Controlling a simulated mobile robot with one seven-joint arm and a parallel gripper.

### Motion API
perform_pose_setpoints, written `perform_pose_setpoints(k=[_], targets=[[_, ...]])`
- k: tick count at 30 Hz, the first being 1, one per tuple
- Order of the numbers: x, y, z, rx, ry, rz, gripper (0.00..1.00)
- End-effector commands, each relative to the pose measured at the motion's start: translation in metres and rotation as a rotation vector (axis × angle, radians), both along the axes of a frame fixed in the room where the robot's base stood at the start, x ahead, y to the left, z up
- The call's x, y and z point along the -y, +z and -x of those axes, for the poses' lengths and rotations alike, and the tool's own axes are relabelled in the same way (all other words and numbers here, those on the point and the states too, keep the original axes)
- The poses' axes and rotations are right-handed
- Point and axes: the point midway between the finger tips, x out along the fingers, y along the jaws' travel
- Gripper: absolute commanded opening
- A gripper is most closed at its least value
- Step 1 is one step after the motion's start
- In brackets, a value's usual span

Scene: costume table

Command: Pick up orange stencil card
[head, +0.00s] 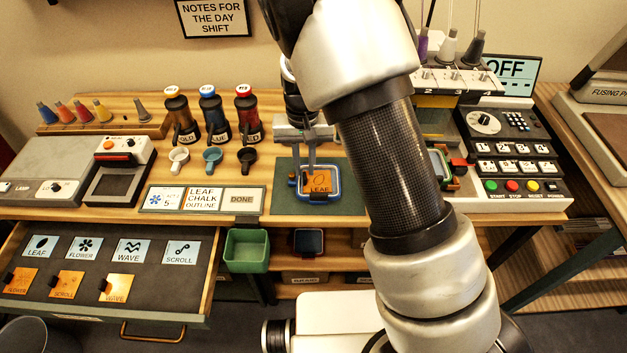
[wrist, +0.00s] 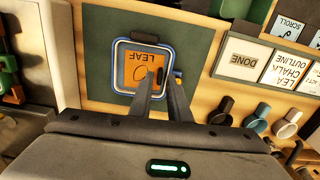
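The orange stencil card (head: 318,181) is marked LEAF and lies inside a blue square hoop on a green mat (head: 285,201). In the wrist view the card (wrist: 137,72) appears upside down, with a small black tab at its right side. My gripper (head: 309,168) points down over the card's left part in the head view. In the wrist view my gripper's fingers (wrist: 162,78) stand a little apart, one on each side of the black tab. I cannot see clearly whether they touch it. The card looks flat in the hoop (wrist: 117,66).
An open drawer (head: 112,270) at lower left holds blue and orange stencil cards. Chalk bottles (head: 209,113) and small cups (head: 212,158) stand left of the mat. A control panel (head: 497,150) is at right. A label strip (head: 203,199) lies left of the mat.

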Motion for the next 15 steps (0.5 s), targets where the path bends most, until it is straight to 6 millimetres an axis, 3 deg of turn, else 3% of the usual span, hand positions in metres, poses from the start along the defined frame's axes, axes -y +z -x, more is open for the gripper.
perform_pose_setpoints(k=[5,12,15], targets=[[-0.001,-0.029,0.001,-0.002,0.0,0.002,0.16],[-0.001,-0.032,0.0,0.001,0.0,0.0,0.16],[-0.001,-0.032,0.0,0.0,0.0,0.0,0.03]])
